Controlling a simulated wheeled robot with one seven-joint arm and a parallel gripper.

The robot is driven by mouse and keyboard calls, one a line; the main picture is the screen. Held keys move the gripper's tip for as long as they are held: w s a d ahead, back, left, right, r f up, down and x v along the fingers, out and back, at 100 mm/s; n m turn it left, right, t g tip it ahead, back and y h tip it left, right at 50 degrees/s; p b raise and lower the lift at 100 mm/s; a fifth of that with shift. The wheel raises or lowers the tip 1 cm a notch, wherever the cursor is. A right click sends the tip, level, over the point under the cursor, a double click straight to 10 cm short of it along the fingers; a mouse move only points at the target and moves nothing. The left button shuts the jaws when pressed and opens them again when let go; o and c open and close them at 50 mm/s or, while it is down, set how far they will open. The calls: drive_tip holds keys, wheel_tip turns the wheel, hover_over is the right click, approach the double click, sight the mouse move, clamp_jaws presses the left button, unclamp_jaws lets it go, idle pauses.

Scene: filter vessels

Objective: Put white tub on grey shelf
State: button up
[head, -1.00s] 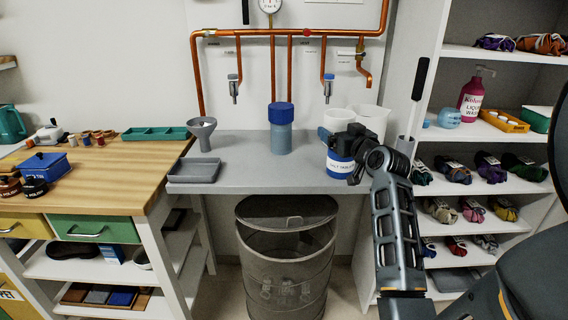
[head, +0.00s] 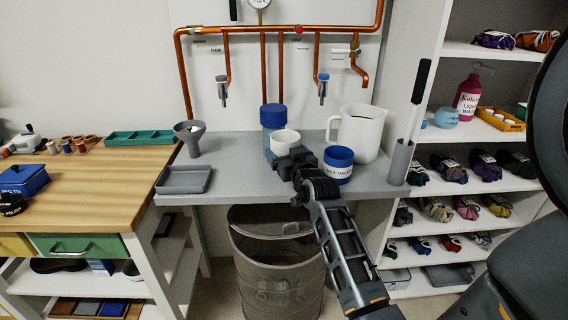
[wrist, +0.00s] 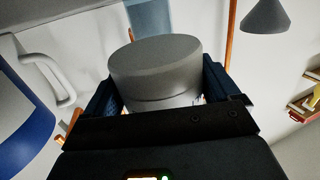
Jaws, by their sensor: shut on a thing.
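My gripper (head: 290,160) is shut on the white tub (head: 285,141), a small round tub. In the wrist view the tub (wrist: 155,68) sits between my two dark blue fingers (wrist: 155,95). The grey shelf (head: 235,178) is the grey counter below the copper pipes. The tub is over its middle part, in front of the blue-capped cylinder (head: 272,118). My gripper hides the tub's lower part, so I cannot tell whether it touches the shelf.
A blue tub with a white label (head: 338,166) stands just right of my gripper, with a white jug (head: 361,135) behind it. A grey funnel (head: 189,136) and a grey tray (head: 184,180) are at the left. A wire bin (head: 277,270) stands below.

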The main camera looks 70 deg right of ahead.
drive_tip(key=shift+w+a+f, duration=0.2)
drive_tip(key=shift+w+f, duration=0.05)
drive_tip(key=shift+f, duration=1.95)
drive_tip(key=shift+f+b, duration=0.2)
drive_tip(key=shift+b, duration=0.15)
drive_tip(key=o, duration=0.8)
drive_tip(key=shift+r, duration=0.1)
